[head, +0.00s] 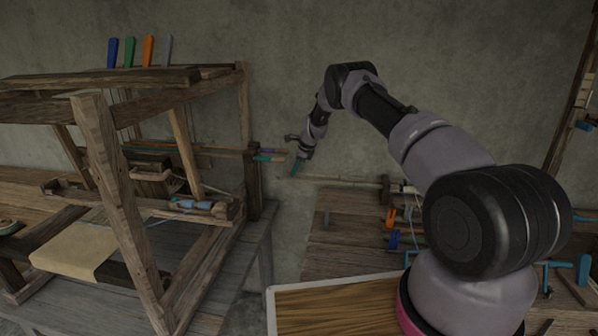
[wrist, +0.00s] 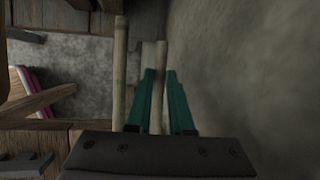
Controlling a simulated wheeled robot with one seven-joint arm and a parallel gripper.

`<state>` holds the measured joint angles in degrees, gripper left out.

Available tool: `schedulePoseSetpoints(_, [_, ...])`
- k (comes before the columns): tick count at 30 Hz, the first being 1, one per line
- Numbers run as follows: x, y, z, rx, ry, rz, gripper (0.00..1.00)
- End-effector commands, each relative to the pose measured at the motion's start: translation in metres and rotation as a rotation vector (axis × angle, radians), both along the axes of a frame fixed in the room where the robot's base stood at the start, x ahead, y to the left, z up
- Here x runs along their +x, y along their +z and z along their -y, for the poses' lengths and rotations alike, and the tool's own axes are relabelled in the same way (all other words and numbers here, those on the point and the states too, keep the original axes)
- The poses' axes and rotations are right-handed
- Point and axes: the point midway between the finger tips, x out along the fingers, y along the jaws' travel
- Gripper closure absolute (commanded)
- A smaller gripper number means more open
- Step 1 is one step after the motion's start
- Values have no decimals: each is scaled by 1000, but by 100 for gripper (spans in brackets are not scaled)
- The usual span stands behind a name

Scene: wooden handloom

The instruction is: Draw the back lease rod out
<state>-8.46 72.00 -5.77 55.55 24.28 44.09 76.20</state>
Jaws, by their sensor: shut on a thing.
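The wooden handloom (head: 95,130) stands at the left in the head view. Thin rods (head: 275,151) stick out from its right side toward my gripper (head: 297,165). In the wrist view, the teal fingers of my gripper (wrist: 160,100) are closed on both sides of a pale wooden rod, which I take for the back lease rod (wrist: 158,85). A second pale rod (wrist: 119,70) runs parallel to it, outside the fingers on the left. The rods' far ends inside the loom are hidden in the head view.
A bare grey wall (head: 300,40) lies behind and close to my gripper. A wooden bench (head: 345,235) with orange and blue tools (head: 392,240) stands right of the loom. A framed wooden board (head: 335,310) is in front. There is open room between loom and bench.

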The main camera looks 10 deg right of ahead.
Motion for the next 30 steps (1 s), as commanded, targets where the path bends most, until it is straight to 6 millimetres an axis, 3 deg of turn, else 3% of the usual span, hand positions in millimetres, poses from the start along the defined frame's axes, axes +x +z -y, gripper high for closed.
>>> schedulePoseSetpoints(7, [7, 1, -19, -3, 1, 4, 100])
schedulePoseSetpoints(20, [8, 1, -26, 1, 3, 6, 100])
schedulePoseSetpoints(21, [8, 1, -26, 1, 3, 5, 65])
schedulePoseSetpoints(22, [8, 1, -26, 1, 2, 5, 54])
schedulePoseSetpoints(30, [7, 1, -24, 0, 1, 3, 50])
